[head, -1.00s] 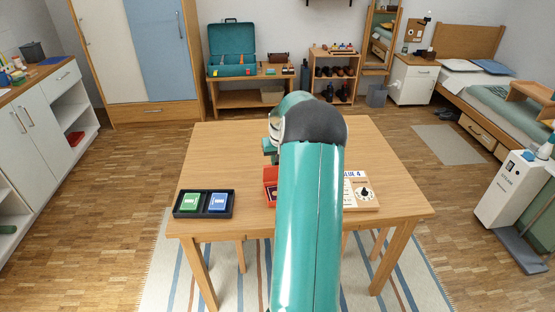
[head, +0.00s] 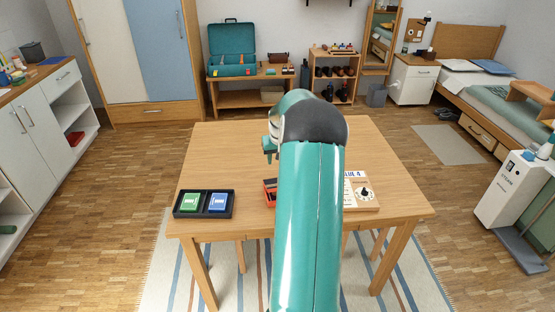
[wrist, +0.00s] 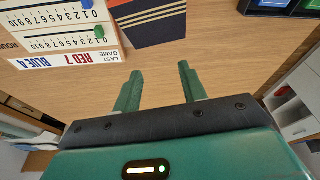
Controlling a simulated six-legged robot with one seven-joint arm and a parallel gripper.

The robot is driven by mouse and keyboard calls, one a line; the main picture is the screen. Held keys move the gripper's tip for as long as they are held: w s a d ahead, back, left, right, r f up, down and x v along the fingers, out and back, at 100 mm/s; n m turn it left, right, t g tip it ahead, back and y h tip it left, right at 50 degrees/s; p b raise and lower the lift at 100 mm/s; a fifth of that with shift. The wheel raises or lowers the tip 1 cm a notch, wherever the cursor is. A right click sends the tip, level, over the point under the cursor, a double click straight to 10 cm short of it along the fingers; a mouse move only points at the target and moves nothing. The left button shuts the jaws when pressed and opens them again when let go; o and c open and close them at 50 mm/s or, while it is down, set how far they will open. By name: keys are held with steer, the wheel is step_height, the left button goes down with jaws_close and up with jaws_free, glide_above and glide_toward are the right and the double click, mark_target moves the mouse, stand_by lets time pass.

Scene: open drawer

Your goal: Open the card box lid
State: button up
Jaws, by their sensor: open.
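The card box (wrist: 148,20) shows at the top of the wrist view, cut off by the frame edge. In the head view only a small red and dark part of the box (head: 270,192) shows beside my arm, which hides the rest. I cannot tell for sure how the lid lies. My gripper (wrist: 160,68) is open and empty, with bare table between its fingers, apart from the box. In the head view my arm mostly hides the gripper.
A black tray (head: 203,215) with a green and a blue card pack sits left of the box. A score board with a dial (head: 361,202) lies to the right; its number rows (wrist: 60,25) show in the wrist view. The table's far part (head: 215,145) is clear.

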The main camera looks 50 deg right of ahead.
steer(key=v, duration=1.3)
steer(key=shift+a, duration=0.1)
